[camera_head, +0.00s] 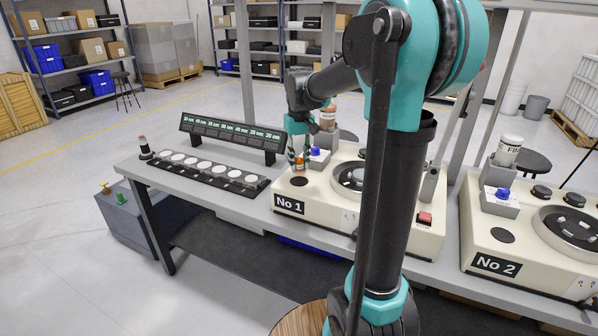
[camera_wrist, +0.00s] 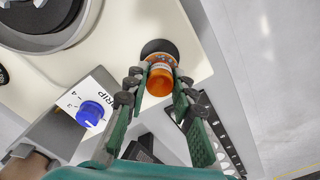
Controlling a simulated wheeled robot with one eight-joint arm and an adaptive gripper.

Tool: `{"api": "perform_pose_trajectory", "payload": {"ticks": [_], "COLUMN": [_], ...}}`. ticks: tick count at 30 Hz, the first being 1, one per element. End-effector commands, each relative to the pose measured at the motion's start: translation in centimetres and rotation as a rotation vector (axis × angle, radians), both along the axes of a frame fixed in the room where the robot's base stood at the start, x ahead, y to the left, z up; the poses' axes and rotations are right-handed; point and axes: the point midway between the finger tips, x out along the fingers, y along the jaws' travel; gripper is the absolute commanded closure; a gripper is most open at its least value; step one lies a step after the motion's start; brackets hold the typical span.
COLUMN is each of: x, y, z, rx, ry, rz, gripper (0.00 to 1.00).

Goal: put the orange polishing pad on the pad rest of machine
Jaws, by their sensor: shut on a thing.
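The orange polishing pad (camera_wrist: 160,81) is between the fingertips of my gripper (camera_wrist: 159,86) in the wrist view. My gripper is shut on it. In the head view the pad (camera_head: 299,165) shows small and orange below my gripper (camera_head: 298,158), over the front left corner of the cream machine No 1 (camera_head: 318,198). A flat black round spot, which looks like the pad rest (camera_head: 299,181), lies on the machine's top there. In the wrist view this dark disc (camera_wrist: 158,47) shows partly behind the pad. I cannot tell whether pad and disc touch.
A drip unit with a blue knob (camera_wrist: 91,113) stands close beside my gripper. Machine No 1's round platter (camera_head: 350,177) is to the right. A black strip with several white discs (camera_head: 205,167) lies on the bench at left. Machine No 2 (camera_head: 485,222) stands at right.

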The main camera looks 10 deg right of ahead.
Motion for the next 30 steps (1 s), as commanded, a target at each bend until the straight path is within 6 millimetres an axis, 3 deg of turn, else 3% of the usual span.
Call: {"api": "perform_pose_trajectory", "payload": {"ticks": [9, 21, 22, 27, 30], "x": [0.0, 0.0, 0.0, 0.0, 0.0], "y": [0.0, 0.0, 0.0, 0.0, 0.0], "z": [-3.6, -4.1, -4.2, -4.1, -4.1], "rx": [0.000, 0.000, 0.000, 0.000, 0.000], "ry": [0.000, 0.000, 0.000, 0.000, 0.000], "rz": [0.000, 0.000, 0.000, 0.000, 0.000], "gripper": [1.00, 1.00, 0.75, 0.55, 0.55]}}
